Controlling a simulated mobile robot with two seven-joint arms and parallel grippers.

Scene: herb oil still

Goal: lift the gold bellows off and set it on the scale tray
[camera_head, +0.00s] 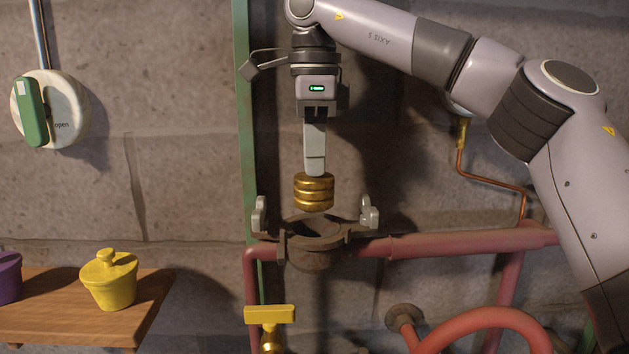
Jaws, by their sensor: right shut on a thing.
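The gold bellows (314,194), a short ribbed cylinder, is upright in my right gripper (314,168), which points straight down and is shut on its top. Two grey wing-like clamps (259,216) stand at either side of the socket. I cannot make out a scale tray. My left gripper is not in view.
Red pipes (440,244) run right from the socket, with a yellow valve handle (270,314) below. A green post (246,130) stands close behind. At lower left, a wooden shelf (50,322) holds a yellow lidded pot (108,284) and a purple pot (8,278). A round dial (68,108) hangs upper left.

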